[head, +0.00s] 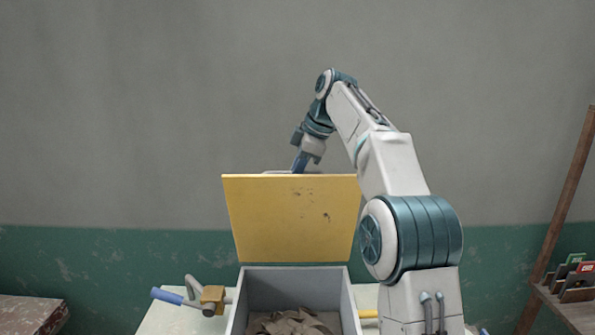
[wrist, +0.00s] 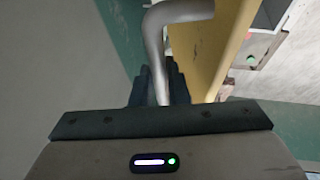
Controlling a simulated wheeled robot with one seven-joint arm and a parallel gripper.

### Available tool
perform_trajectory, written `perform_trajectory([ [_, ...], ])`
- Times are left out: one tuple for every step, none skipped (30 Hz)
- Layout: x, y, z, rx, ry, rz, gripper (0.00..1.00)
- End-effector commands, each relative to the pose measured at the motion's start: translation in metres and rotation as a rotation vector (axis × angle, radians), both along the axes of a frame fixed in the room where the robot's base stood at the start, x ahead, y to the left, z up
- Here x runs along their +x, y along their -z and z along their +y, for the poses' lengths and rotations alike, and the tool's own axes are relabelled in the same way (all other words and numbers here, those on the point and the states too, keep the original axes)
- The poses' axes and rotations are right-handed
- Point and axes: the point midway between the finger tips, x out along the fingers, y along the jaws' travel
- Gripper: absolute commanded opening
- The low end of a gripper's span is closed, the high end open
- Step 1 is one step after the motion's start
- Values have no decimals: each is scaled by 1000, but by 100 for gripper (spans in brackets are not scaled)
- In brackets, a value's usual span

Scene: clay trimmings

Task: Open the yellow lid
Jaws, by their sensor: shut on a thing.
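The yellow lid (head: 291,218) stands raised, close to upright, at the back of a grey box (head: 290,280). Its inner face shows in the head view. Crumpled grey-brown clay trimmings (head: 292,322) lie in the open box. My gripper (head: 301,163) is at the lid's top edge, on its far side. In the wrist view my gripper (wrist: 158,88) is shut on a pale bent handle (wrist: 155,45) beside the lid (wrist: 228,40). The lid hides most of the handle in the head view.
A tool with a blue grip (head: 168,296) and a brass-coloured block (head: 212,296) lies left of the box on the pale worktop (head: 165,321). A yellow piece (head: 368,314) shows to its right. A wooden shelf (head: 565,308) stands far right.

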Motion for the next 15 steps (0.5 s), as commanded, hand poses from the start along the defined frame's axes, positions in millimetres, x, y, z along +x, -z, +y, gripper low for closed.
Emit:
perform_trajectory([
  [3,12,-3,-9,3,20,0],
  [3,12,-3,-9,3,20,0],
  [4,12,-3,-9,3,21,0],
  [4,12,-3,-9,3,21,0],
  [4,12,-3,-10,3,21,0],
  [4,12,-3,-10,3,21,0],
  [4,12,-3,-10,3,21,0],
  [4,12,-3,-10,3,21,0],
  [4,12,-3,-10,4,20,0],
  [4,12,-3,-10,4,20,0],
  [4,12,-3,-10,4,20,0],
  [4,12,-3,-10,4,20,0],
  [4,12,-3,-10,4,20,0],
  [4,12,-4,-10,4,20,17],
  [4,12,-3,-9,3,20,28],
])
